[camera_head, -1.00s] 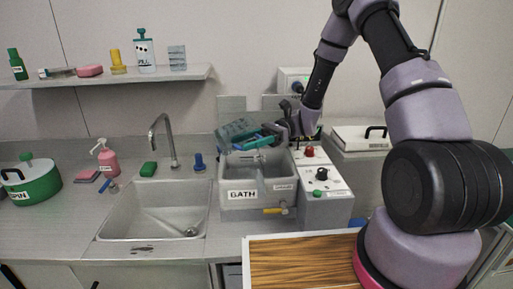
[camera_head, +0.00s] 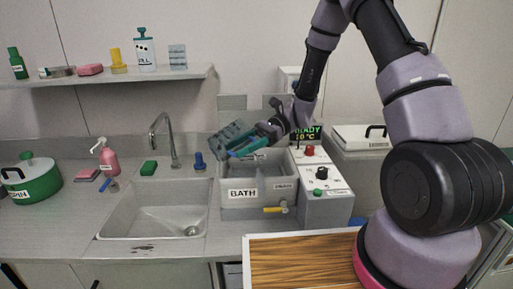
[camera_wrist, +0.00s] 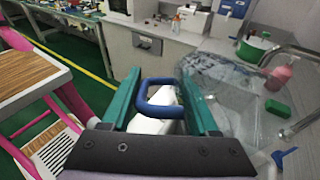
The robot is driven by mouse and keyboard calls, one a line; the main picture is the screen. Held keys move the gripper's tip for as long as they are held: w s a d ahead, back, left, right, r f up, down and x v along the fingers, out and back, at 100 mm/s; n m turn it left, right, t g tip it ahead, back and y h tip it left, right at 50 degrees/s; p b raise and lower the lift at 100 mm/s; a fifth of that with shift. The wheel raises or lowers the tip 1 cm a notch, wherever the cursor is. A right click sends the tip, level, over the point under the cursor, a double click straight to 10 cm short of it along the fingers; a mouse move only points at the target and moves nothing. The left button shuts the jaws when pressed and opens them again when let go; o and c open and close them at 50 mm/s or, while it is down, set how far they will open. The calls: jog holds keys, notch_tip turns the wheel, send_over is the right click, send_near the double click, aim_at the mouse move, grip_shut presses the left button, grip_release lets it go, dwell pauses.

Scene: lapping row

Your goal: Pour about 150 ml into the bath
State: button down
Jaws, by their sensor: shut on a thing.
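My gripper (camera_head: 252,143) is shut on the blue handle (camera_wrist: 160,98) of a clear jug (camera_head: 229,134). In the wrist view the handle sits between the teal fingers, and the see-through jug (camera_wrist: 235,92) is beyond them. The jug is tilted and held above the left back part of the bath (camera_head: 243,193), a grey basin labelled BATH. No stream of liquid can be made out. The liquid level in the jug cannot be told.
A control box (camera_head: 324,184) with a red knob and a READY display (camera_head: 306,133) stands right of the bath. A sink (camera_head: 155,210) with a tall tap (camera_head: 165,138) is on the left. A shelf (camera_head: 110,78) with bottles hangs above.

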aim_at(232, 152)
jog(key=shift+f+t+h, duration=0.8)
jog(key=shift+f+h, duration=0.2)
jog(key=shift+h, duration=0.3)
dwell(1.1)
jog(key=t+h, duration=0.1)
jog(key=a+t+h, duration=0.1)
jog(key=h, duration=0.1)
jog(key=s+h+b, duration=0.1)
jog(key=shift+a+f+t+h, duration=0.2)
jog(key=shift+a+t+h, duration=0.1)
jog(key=shift+t+h, duration=0.1)
jog(key=h, duration=0.1)
jog(key=a+t+h, duration=0.1)
jog(key=shift+s+a+f+t+h+b, duration=0.1)
jog(key=shift+s+f+t+h+b, duration=0.1)
jog(key=shift+s+t+h+b, duration=0.15)
jog(key=shift+s+a+f+t+h+b, duration=0.15)
jog(key=shift+a+f+t+h+b, duration=0.2)
jog(key=shift+t+h, duration=0.35)
